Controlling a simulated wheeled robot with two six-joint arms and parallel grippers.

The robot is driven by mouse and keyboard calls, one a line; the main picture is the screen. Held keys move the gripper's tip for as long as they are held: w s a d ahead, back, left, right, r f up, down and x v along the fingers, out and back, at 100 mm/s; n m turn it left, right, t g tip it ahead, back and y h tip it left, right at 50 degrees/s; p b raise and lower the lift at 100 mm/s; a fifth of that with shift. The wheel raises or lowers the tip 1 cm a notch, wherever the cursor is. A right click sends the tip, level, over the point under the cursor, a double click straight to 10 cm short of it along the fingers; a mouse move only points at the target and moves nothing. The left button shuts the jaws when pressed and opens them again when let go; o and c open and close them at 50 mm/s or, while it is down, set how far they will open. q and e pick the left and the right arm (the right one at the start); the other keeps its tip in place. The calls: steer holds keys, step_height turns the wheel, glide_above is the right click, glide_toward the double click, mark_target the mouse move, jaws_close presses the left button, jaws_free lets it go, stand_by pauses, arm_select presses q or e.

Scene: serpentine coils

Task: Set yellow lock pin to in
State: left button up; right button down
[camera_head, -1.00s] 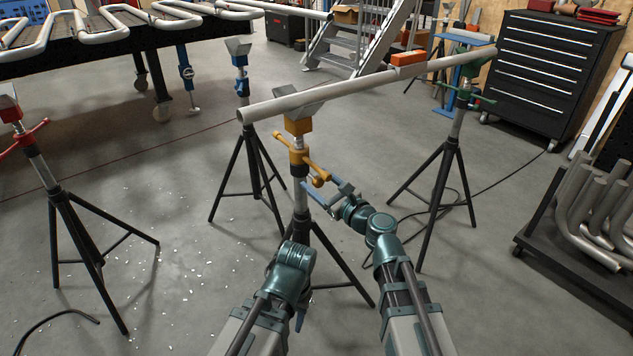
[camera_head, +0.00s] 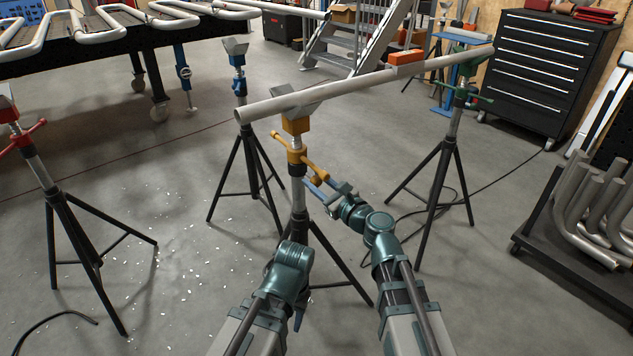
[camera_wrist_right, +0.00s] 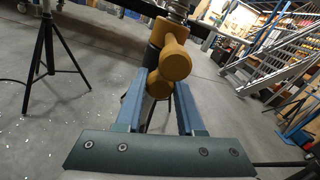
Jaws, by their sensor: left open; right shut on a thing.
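The yellow stand (camera_head: 297,125) is upright in the middle of the head view, with a yellow crossbar handle (camera_head: 312,166) on its collar. In the right wrist view the yellow lock pin's round knob (camera_wrist_right: 159,84) sits between my right gripper's blue fingers (camera_wrist_right: 158,98). Another yellow knob (camera_wrist_right: 175,60) is just above it. My right gripper (camera_head: 319,190) is shut on the lock pin beside the stand's collar. The pin's shaft is hidden, so its depth cannot be told. My left gripper (camera_head: 299,318) is low in front of the stand, open and empty, its fingers mostly hidden.
A long grey pipe (camera_head: 350,88) rests on the yellow stand and a green stand (camera_head: 463,85), with an orange block (camera_head: 406,57) on it. The tripod legs (camera_head: 345,265) spread close to both my arms. A red stand (camera_head: 28,145) is at left.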

stand_by(0.7)
steer(key=x, duration=0.3)
steer(key=shift+d, duration=0.1)
steer(key=c, duration=0.5)
jaws_free()
